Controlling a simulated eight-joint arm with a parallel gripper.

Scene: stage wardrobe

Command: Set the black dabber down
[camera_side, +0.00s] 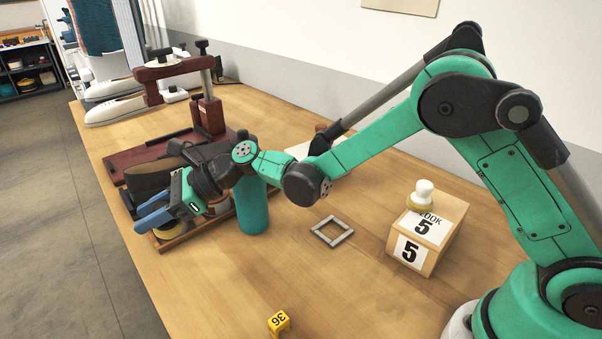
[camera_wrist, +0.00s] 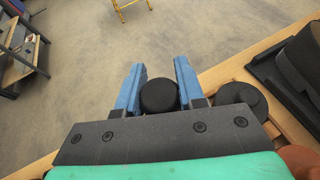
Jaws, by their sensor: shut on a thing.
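The black dabber (camera_wrist: 158,95) shows as a dark round top between the blue fingers in the wrist view. My gripper (camera_wrist: 156,92) is shut on it. In the side view my gripper (camera_side: 154,212) is at the table's left edge, over the end of a low wooden tray (camera_side: 180,241). A yellowish pad shows just under the fingers there; the dabber's top is hidden by them. I cannot tell whether the pad touches the tray. Another dark round knob (camera_wrist: 241,97) stands right of my gripper in the wrist view.
A teal cylinder (camera_side: 252,208) stands close to my wrist. A dark red press (camera_side: 208,112) is behind.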

